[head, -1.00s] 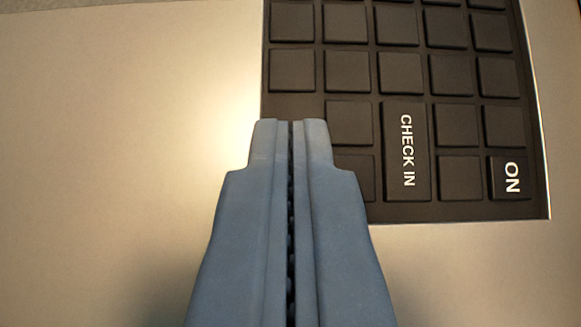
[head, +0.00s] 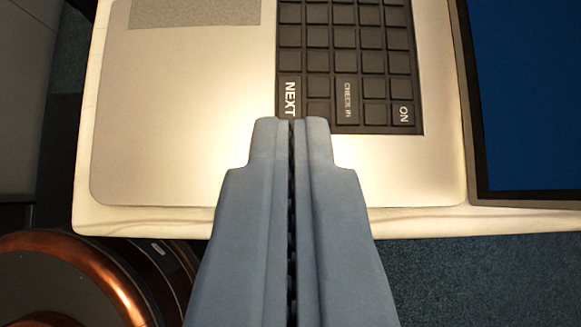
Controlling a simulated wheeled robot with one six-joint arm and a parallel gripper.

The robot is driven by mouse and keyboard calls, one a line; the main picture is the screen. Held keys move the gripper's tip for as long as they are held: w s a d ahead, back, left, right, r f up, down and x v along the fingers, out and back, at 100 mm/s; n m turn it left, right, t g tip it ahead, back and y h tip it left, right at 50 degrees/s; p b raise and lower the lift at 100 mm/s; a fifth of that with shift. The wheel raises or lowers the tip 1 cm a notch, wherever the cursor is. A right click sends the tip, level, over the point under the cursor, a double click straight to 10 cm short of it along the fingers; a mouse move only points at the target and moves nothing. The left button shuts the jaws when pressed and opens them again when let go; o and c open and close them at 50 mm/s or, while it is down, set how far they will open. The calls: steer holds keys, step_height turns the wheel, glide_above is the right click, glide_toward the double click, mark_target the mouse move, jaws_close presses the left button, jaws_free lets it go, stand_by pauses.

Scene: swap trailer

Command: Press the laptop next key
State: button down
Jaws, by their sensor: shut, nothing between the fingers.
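The laptop (head: 180,150) lies open, seen from above, with its black keyboard at the upper middle. The NEXT key (head: 290,97) is a tall black key with white letters at the keyboard's lower left corner. The CHECK IN key (head: 346,98) and the ON key (head: 403,113) lie to its right. My gripper (head: 291,120) is shut and empty. The gripper looks to be above the laptop, with no contact visible.
The laptop's screen (head: 530,100) is dark blue with a black frame at the right. The laptop rests on a pale tabletop (head: 84,190) whose near edge runs below it. Blue carpet (head: 480,275) shows beyond that edge. A grey touchpad (head: 195,10) is at the top left.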

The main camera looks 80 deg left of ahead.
steer(key=shift+v, duration=1.4)
stand_by(0.7)
steer(key=s+d+r+m+t+h, duration=0.35)
steer(key=d+r+m+t, duration=0.2)
steer(key=d, duration=0.45)
steer(key=s+d+r+m+t+h, duration=0.2)
steer(key=s+d+r+m+t, duration=0.3)
steer(key=d, duration=0.6)
steer(key=s+d+r+m+t+h, duration=0.3)
steer(key=s+d+r+m+t, duration=0.3)
steer(key=s+d+r, duration=0.4)
steer(key=s+r, duration=0.1)
steer(key=s, duration=0.1)
steer(key=shift+s+d+m+h, duration=0.25)
steer(key=shift+d+m+h, duration=0.05)
steer(key=shift+m+h, duration=0.05)
steer(key=shift+f, duration=0.1)
stand_by(1.2)
